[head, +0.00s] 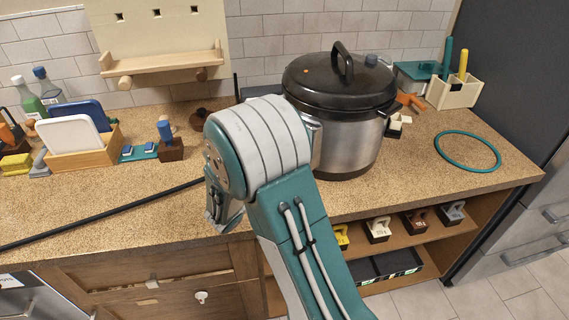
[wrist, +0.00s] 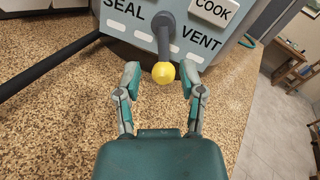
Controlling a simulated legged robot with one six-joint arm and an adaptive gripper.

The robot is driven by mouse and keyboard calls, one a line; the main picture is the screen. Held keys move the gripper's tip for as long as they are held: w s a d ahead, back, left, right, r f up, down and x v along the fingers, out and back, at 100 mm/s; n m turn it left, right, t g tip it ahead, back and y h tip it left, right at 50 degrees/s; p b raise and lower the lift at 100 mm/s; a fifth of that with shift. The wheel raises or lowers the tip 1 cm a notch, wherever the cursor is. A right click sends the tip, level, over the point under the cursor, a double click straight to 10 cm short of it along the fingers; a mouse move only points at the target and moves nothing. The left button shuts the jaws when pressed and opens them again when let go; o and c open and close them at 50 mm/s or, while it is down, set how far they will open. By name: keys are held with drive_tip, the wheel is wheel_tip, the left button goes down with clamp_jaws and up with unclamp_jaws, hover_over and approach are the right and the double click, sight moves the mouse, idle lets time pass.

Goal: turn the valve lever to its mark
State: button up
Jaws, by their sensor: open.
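The valve lever (wrist: 164,42) is a dark grey rod with a yellow ball knob (wrist: 163,72), in the wrist view. It points down in the picture, between the words SEAL and VENT on a light blue-grey panel (wrist: 140,12). Several small white marks lie in an arc below the words. My gripper (wrist: 160,72) is open, with a fingertip on each side of the knob and a visible gap to both. I cannot tell whether the knob lies fully between the fingers in depth. In the head view my arm hides the lever and its panel.
A large pressure cooker (head: 341,120) stands on the speckled counter (head: 110,215), right behind my arm. A black bar (head: 110,212) lies along the counter at left. A teal ring (head: 467,150) lies at right. A wooden rack (head: 88,152) holds boards at left.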

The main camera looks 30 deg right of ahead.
drive_tip(key=shift+x, duration=0.85)
drive_tip(key=shift+w+d, duration=0.1)
drive_tip(key=shift+d, duration=0.85)
drive_tip(key=c, duration=0.5)
drive_tip(key=shift+a, duration=0.25)
clamp_jaws()
drive_tip(key=shift+a, duration=0.1)
drive_tip(key=shift+f+m, duration=0.1)
drive_tip(key=shift+m, duration=0.2)
drive_tip(key=m, duration=0.2)
drive_tip(key=w+m+h, duration=0.1)
drive_tip(key=m, duration=0.1)
drive_tip(key=shift+a+f+m, duration=0.1)
drive_tip(key=shift+f+m, duration=0.1)
drive_tip(key=shift+m, duration=0.1)
drive_tip(key=shift+w+a+m+g+h, duration=0.1)
drive_tip(key=shift+w+m+g+h, duration=0.15)
drive_tip(key=shift+m, duration=1)
drive_tip(key=shift+w+m+g+h, duration=0.15)
drive_tip(key=shift+w+m, duration=0.1)
drive_tip(key=shift+m, duration=1)
